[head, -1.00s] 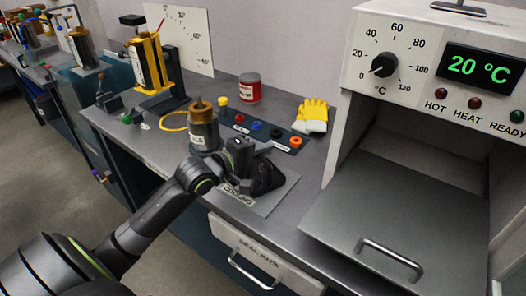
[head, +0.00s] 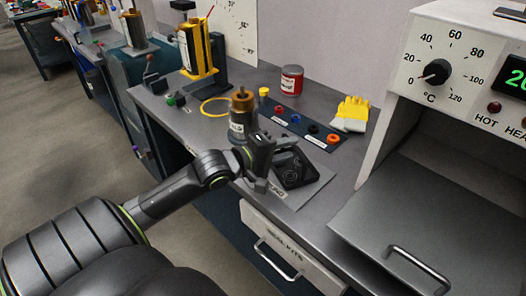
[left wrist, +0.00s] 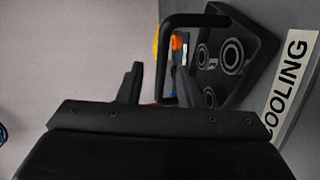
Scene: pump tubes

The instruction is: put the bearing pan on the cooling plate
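The bearing pan (head: 295,169) is a dark tray with round rings and a loop handle. It lies on the grey cooling plate (head: 309,189), whose COOLING label shows at the front. In the left wrist view the pan (left wrist: 230,58) shows at upper right, with its handle toward me, and the label (left wrist: 287,88) is beside it. My left gripper (head: 264,158) is at the pan's left, handle side. In the left wrist view its two fingers (left wrist: 157,82) stand apart, with the handle bar showing in the gap. I cannot tell whether they touch it. My right gripper is not in view.
A metal cylinder with a brown top (head: 242,118) stands close behind my left gripper. A dark strip with coloured rings (head: 297,126), a red can (head: 291,79) and a yellow glove (head: 351,114) are farther back. The oven's open door (head: 420,215) is at right.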

